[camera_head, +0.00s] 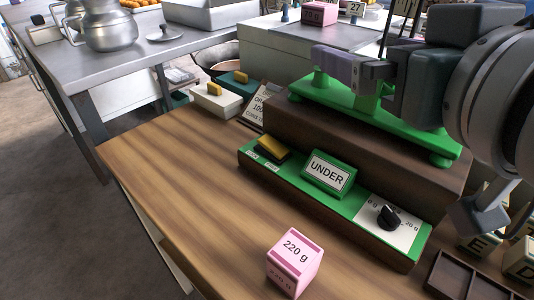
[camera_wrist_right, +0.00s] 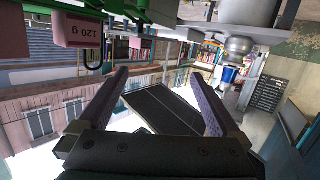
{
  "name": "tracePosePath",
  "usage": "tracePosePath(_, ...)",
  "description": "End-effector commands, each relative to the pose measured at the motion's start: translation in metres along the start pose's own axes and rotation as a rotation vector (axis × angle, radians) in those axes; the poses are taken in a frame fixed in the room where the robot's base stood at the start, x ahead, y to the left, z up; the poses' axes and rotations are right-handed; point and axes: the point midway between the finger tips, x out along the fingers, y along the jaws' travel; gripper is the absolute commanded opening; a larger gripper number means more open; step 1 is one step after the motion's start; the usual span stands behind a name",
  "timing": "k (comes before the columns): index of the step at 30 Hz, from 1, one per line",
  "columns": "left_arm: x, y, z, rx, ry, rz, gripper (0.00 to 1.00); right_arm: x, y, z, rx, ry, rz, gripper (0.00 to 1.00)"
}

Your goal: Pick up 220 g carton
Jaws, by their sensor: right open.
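The 220 g carton (camera_head: 294,266) is a small pink block with its label on top. It stands on the wooden table near the front edge in the head view, apart from everything else. My right gripper (camera_head: 332,66) is up at the green scale, well behind and above this carton. In the right wrist view the gripper (camera_wrist_right: 155,80) has its two purple-padded fingers wide apart with nothing between them. The 220 g carton is not seen in the wrist view. My left gripper is not in view.
A green panel with an UNDER sign (camera_head: 328,174) and a black knob (camera_head: 389,216) lies behind the carton. A dark tray (camera_head: 440,277) is at right. Another pink carton, marked 120 g (camera_wrist_right: 75,30), shows in the wrist view. The wooden table (camera_head: 180,175) is bare at left.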

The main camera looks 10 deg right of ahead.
Motion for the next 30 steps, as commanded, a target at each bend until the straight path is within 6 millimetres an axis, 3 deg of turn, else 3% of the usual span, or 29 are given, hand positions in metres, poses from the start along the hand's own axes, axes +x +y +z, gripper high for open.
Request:
tracePosePath(2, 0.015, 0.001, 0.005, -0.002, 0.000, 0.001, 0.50, 0.009, -0.033, -0.055, -0.016, 0.293, -0.101, 1.00)
tracePosePath(4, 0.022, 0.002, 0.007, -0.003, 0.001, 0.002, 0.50, -0.001, -0.072, -0.100, -0.048, 0.531, -0.241, 1.00)
tracePosePath(6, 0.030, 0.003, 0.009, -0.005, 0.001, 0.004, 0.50, -0.024, -0.117, -0.129, -0.107, 0.734, -0.423, 1.00)
tracePosePath(8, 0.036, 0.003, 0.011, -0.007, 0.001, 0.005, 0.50, -0.050, -0.158, -0.138, -0.184, 0.870, -0.607, 1.00)
tracePosePath(11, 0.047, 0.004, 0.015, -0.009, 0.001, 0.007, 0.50, -0.093, -0.221, -0.117, -0.367, 0.997, -0.950, 1.00)
tracePosePath(12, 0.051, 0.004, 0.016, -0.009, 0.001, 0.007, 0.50, -0.108, -0.242, -0.096, -0.463, 1.006, -1.091, 1.00)
tracePosePath(14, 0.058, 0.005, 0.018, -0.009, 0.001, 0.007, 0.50, -0.122, -0.264, -0.056, -0.625, 0.970, -1.297, 1.00)
tracePosePath(15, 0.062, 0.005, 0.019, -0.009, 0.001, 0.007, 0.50, -0.127, -0.272, -0.024, -0.746, 0.910, -1.423, 1.00)
tracePosePath(18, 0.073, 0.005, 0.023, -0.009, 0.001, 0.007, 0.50, -0.118, -0.265, 0.061, -1.073, 0.638, -1.667, 1.00)
tracePosePath(20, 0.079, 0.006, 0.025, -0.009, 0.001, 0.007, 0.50, -0.101, -0.244, 0.105, -1.264, 0.407, -1.743, 1.00)
tracePosePath(22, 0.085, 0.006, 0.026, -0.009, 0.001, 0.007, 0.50, -0.077, -0.207, 0.142, -1.454, 0.117, -1.755, 1.00)
tracePosePath(24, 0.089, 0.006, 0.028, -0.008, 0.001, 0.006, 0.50, -0.055, -0.168, 0.163, -1.593, -0.157, -1.707, 1.00)
tracePosePath(27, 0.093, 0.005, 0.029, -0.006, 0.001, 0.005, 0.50, -0.033, -0.122, 0.173, -1.708, -0.452, -1.598, 1.00)
tracePosePath(30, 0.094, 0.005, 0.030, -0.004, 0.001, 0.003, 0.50, -0.022, -0.095, 0.173, -1.756, -0.619, -1.515, 1.00)
